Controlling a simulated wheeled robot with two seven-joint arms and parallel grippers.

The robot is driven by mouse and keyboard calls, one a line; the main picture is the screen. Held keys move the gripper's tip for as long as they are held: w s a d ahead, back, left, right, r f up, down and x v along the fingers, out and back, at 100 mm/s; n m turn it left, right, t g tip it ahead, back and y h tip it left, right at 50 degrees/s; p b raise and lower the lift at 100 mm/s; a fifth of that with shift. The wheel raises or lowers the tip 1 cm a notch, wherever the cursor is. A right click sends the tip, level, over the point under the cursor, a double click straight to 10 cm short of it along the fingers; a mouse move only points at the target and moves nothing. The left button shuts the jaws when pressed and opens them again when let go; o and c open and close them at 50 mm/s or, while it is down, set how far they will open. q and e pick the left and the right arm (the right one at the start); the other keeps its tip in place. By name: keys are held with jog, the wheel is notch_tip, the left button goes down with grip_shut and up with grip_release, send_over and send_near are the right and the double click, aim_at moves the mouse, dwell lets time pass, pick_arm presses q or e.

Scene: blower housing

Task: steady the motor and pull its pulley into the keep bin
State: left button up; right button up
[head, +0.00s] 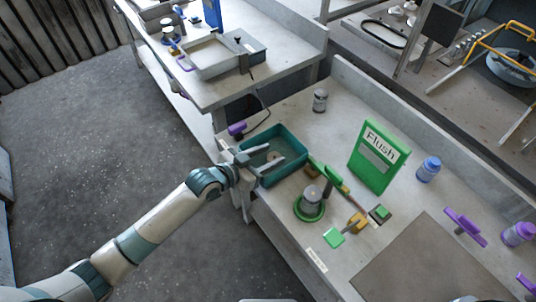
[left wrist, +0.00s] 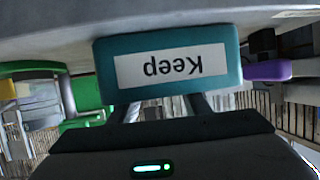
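The keep bin (head: 297,140) is a teal open tray at the left end of the bench. Its "Keep" label shows upside down in the left wrist view (left wrist: 172,65). My left gripper (head: 277,154) is over the bin, open, its two fingers apart. A small pale round thing (head: 272,156) shows between the fingers, low in the bin; it may be the pulley, but it is too small to be sure. A grey cylinder, likely the motor (head: 311,198), stands upright in a green round holder (head: 309,213). My right gripper is not in view.
A green "Flush" sign (head: 376,170) stands behind the motor. Green and yellow parts (head: 357,221) lie beside it. A grey can (head: 320,100), a blue bottle (head: 429,169) and a purple-handled tool (head: 465,227) are on the bench. A grey mat (head: 435,265) lies bare at the front right.

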pick_arm(q)
jog(key=shift+s+a+f, duration=0.1)
jog(key=shift+a+f, duration=0.3)
jog(key=shift+f, duration=0.4)
jog(key=shift+r, duration=0.1)
jog(key=shift+r+y+p, duration=0.3)
jog(key=shift+r+p, duration=0.2)
jog(key=shift+r, duration=0.05)
jog(key=b+v, duration=0.2)
jog(key=v, duration=0.9)
jog(key=shift+a+r+b, duration=0.3)
jog(key=shift+a, duration=0.05)
